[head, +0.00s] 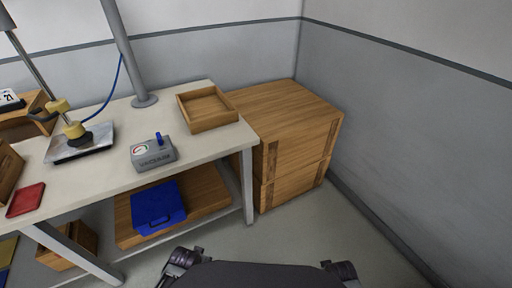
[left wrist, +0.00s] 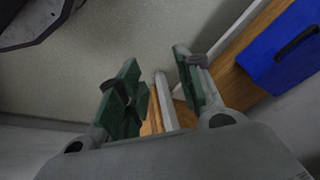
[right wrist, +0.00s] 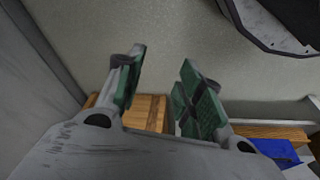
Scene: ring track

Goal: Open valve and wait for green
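A grey vacuum box (head: 153,152) stands on the workbench near its front edge in the head view. It has a round dial (head: 141,149) on its face and a blue valve lever (head: 159,138) standing upright at its top right. The dial is too small to read. My left gripper (left wrist: 155,80) is open and empty over the floor, away from the bench top. My right gripper (right wrist: 160,75) is open and empty over the floor too. Neither gripper's fingers show in the head view.
The workbench (head: 105,182) carries an empty wooden tray (head: 206,108), a metal plate (head: 80,142) with a yellow-handled device (head: 72,127), a red tray (head: 26,200) and a grey post (head: 126,50). A blue case (head: 158,204) lies on the lower shelf. A wooden cabinet (head: 290,115) stands right.

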